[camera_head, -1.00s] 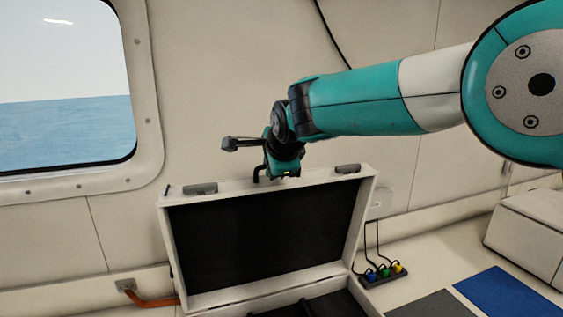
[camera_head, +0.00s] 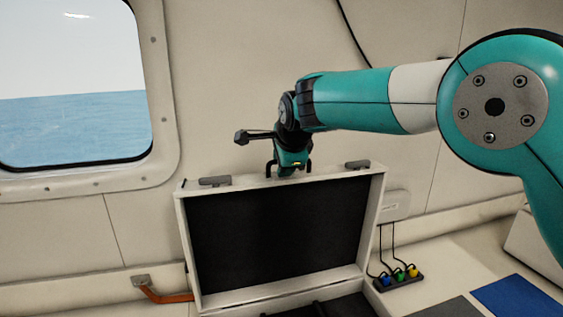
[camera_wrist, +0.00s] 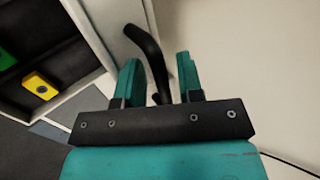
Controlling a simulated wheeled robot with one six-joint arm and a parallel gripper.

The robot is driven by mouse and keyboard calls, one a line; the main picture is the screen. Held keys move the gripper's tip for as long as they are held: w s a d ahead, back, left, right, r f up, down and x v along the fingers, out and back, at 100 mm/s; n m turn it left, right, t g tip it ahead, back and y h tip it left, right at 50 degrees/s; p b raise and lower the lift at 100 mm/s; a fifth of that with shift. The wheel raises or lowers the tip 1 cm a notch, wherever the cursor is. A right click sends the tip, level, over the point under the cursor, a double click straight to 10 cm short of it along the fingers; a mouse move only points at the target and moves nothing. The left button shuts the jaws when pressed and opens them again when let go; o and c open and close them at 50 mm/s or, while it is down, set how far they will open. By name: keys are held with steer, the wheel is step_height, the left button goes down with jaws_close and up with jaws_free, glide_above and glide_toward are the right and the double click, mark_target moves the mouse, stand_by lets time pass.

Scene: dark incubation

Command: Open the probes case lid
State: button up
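The probes case (camera_head: 290,291) stands open, its lid (camera_head: 377,215) raised nearly upright with the dark lining facing me. A black handle (camera_head: 270,171) sits on the lid's top edge between two grey latches. My gripper (camera_head: 291,170) is at this handle. In the wrist view my gripper (camera_wrist: 158,75) has its two teal fingers apart, with the black handle (camera_wrist: 143,45) running between them and clear space beside it. The lid edge (camera_wrist: 105,30) is left of the fingers. Most of the case's inside is below the head view.
An orange pipe (camera_head: 167,296) is at left. In the wrist view a yellow block (camera_wrist: 40,86) sits in a dark recess.

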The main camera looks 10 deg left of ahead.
steer(key=shift+f, duration=0.1)
steer(key=b+v, duration=0.7)
steer(key=v, duration=1)
steer(key=shift+s+r, duration=0.25)
